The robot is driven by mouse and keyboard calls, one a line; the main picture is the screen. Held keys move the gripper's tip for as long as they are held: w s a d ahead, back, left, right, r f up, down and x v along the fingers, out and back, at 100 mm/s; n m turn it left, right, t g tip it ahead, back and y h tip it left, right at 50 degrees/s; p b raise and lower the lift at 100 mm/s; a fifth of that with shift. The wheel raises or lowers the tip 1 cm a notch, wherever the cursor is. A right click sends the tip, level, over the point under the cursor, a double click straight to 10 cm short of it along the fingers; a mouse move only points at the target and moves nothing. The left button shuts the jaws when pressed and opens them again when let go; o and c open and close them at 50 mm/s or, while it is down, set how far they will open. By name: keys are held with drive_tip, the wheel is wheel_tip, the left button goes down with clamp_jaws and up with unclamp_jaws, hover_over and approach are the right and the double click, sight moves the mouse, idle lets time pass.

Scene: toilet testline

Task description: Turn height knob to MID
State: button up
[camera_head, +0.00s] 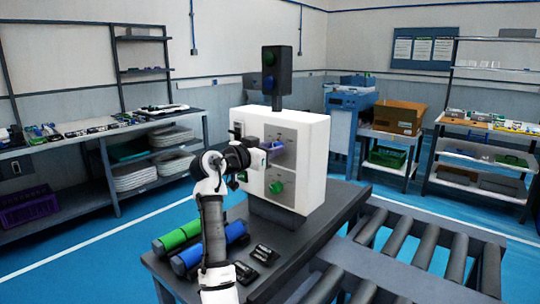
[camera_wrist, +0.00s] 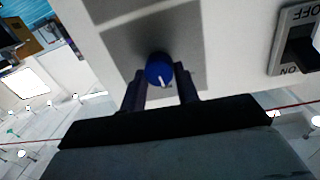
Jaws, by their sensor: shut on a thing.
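A white control box (camera_head: 312,136) stands on the dark table in the head view. My gripper (camera_head: 271,149) reaches its front face near the upper knob. In the wrist view a blue knob (camera_wrist: 159,70) with a white pointer line sits between the fingertips of my gripper (camera_wrist: 161,78), which are shut on it. The pointer line points toward the bottom of the wrist picture. Labels around the knob are hidden or too small to read. A green knob (camera_head: 276,187) sits lower on the same face.
An ON/OFF rocker switch (camera_wrist: 297,45) is beside the knob in the wrist view. Green (camera_head: 178,236) and blue (camera_head: 196,256) cylinders lie on the table by my arm. A signal tower (camera_head: 277,72) rises above the box. A roller conveyor (camera_head: 425,250) is at right.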

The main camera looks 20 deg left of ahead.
drive_tip(key=shift+f+m, duration=0.1)
drive_tip(key=shift+m, duration=0.5)
drive_tip(key=o, duration=1)
drive_tip(key=shift+b, duration=0.3)
drive_tip(key=b+v, duration=0.1)
drive_tip(key=v, duration=0.6)
drive_tip(key=b+v, duration=0.1)
drive_tip(key=v, duration=0.6)
drive_tip(key=shift+r, duration=0.2)
